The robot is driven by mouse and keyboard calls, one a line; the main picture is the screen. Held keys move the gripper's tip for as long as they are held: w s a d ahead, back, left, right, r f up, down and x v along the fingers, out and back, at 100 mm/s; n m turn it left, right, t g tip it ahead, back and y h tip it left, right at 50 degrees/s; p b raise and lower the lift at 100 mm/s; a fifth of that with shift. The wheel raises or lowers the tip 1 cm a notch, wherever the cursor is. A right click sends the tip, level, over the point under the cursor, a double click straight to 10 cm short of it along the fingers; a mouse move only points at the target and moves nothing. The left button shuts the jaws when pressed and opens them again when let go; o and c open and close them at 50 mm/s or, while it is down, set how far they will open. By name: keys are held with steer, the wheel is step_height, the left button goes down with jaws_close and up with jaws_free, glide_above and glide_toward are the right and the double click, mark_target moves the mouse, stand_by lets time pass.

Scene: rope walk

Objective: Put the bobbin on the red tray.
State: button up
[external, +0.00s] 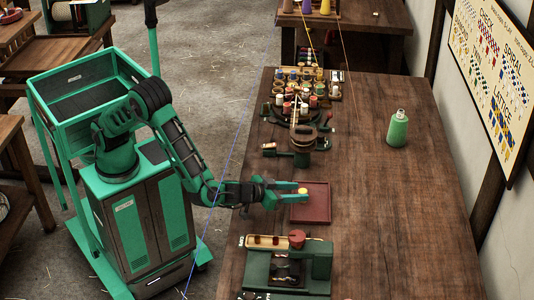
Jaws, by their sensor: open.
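The red tray (311,207) lies flat on the long wooden table, right of my gripper. A small yellow-topped piece (302,190), which looks like the bobbin, is at the tray's far left part. My gripper (297,192) reaches in from the left, low over the tray's left edge, with its fingers open on either side of this piece. The fingers hide its lower part, so I cannot tell whether it touches them or how it sits on the tray.
A green bottle-shaped thing (397,130) stands upright at the back right. A green machine (290,265) stands nearer. The table right of the tray is clear.

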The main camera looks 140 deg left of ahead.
steer(key=shift+v, duration=2.35)
steer(key=shift+d, duration=0.4)
steer(key=s+d+r+m+h, duration=0.25)
steer(key=s+d, duration=0.25)
steer(key=d, duration=0.5)
steer(key=s+d+r+m+h, duration=0.1)
steer(key=s+d+m+h, duration=0.35)
steer(key=d, duration=0.65)
steer(key=s+d+r+m+h, duration=0.25)
steer(key=s+d, duration=0.25)
steer(key=d, duration=0.5)
steer(key=s+d+r+m+g+h, duration=0.1)
steer(key=s+d+m, duration=0.3)
steer(key=s, duration=0.5)
steer(key=s+d+m+g+h, duration=0.1)
steer(key=s+d+m, duration=0.3)
steer(key=s, duration=0.5)
steer(key=s+d+r+m+h, duration=0.1)
steer(key=s+d+m, duration=0.3)
steer(key=s, duration=0.5)
steer(key=shift+s+d+r+m+g, duration=0.35)
steer(key=shift+d+g, duration=0.05)
steer(key=shift+d, duration=0.15)
steer(key=shift+h, duration=0.25)
